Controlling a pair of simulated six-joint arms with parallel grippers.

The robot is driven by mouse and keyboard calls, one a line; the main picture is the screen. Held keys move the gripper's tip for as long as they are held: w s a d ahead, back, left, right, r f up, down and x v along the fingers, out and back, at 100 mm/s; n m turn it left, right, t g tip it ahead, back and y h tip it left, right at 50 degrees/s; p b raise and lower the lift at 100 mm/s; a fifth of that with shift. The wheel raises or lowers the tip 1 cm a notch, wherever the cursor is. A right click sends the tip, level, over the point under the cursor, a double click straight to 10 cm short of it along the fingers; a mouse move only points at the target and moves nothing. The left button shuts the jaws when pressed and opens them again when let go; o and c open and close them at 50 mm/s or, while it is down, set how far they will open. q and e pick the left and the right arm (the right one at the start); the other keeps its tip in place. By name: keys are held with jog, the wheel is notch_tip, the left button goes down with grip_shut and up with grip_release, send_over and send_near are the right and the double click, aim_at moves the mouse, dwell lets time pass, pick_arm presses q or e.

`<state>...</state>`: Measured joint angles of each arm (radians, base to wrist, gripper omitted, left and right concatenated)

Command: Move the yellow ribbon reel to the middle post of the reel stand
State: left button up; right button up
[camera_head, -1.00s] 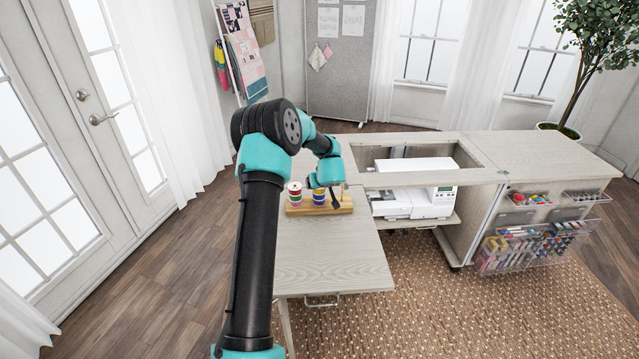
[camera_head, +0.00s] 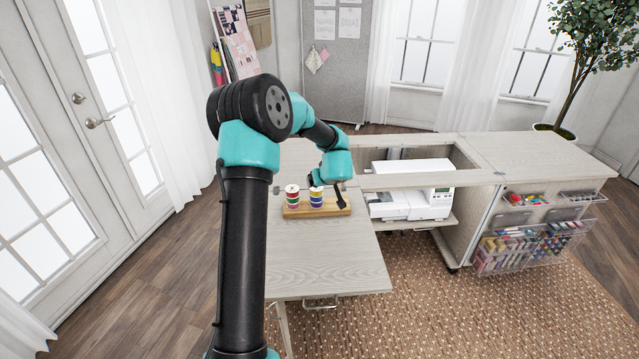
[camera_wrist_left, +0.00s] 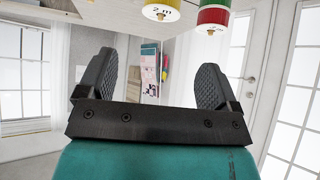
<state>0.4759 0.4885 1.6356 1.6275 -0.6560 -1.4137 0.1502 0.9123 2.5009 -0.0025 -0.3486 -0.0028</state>
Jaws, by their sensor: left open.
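The wooden reel stand (camera_head: 297,212) sits on the cabinet's drop leaf. A stack with red and green reels (camera_head: 293,199) is on its left post. The yellow ribbon reel (camera_head: 316,190) appears on top of the stack on the middle post, above blue and purple ones. In the left wrist view, which is upside down, the yellow reel (camera_wrist_left: 162,9) has a post tip through it, beside the red reel (camera_wrist_left: 212,17). My left gripper (camera_head: 327,189) is close above the stand's middle and right; its fingers (camera_wrist_left: 155,65) are spread and empty, apart from the reel. The right post is largely hidden.
The drop leaf (camera_head: 330,260) is bare in front of the stand. A white sewing machine (camera_head: 412,203) sits in the cabinet opening to the right. Clear organisers with supplies (camera_head: 525,250) hang on the cabinet door. My right gripper is not visible.

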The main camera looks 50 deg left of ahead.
pick_arm(q)
jog(key=v, duration=0.7)
jog(key=shift+d+r, duration=0.25)
jog(key=shift+d, duration=0.05)
dwell(0.4)
